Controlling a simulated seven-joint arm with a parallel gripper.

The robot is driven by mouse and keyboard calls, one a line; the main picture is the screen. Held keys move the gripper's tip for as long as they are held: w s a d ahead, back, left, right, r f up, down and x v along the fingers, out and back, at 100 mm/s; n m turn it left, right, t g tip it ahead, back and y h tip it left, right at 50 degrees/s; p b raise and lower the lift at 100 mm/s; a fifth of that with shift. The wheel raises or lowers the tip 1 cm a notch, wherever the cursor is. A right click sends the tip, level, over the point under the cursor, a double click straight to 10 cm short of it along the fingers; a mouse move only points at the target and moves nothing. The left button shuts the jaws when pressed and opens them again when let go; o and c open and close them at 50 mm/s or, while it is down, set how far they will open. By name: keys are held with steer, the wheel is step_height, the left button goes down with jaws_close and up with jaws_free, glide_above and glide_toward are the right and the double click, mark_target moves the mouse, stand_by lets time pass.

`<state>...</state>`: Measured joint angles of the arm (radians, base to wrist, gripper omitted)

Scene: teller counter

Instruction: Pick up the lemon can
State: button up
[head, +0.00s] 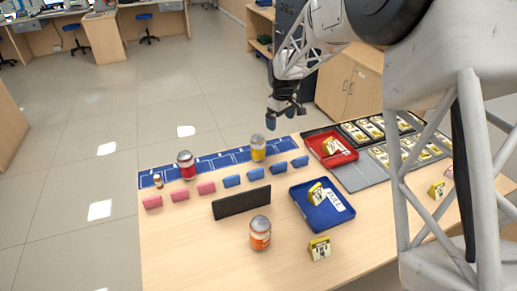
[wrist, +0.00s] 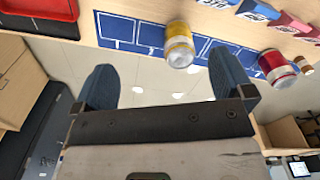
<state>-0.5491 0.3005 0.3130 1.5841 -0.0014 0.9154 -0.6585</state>
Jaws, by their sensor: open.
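The lemon can, a yellow can with a silver-grey top (head: 258,149), stands upright on the blue marked strip along the far edge of the counter. It also shows in the wrist view (wrist: 180,48), ahead of the fingers and a little right of the middle between them. My gripper (head: 281,118) is open and empty, above and slightly right of the can in the head view, apart from it. Both dark blue fingers (wrist: 163,75) show wide apart in the wrist view with nothing between them.
A red can (head: 186,166) and a small bottle (head: 158,181) stand left on the blue strip. Pink and blue blocks and a black divider (head: 241,202) are nearer. An orange can (head: 260,233) stands in front. A red tray (head: 330,148) and blue tray (head: 334,217) lie right.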

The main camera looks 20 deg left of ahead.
steer(key=n, duration=0.2)
glide_toward(258, 137)
step_height(258, 137, down, 5)
steer(key=shift+w+f, duration=0.1)
steer(key=shift+f, duration=1.25)
steer(key=shift+f, duration=2.6)
steer(key=c, duration=1.2)
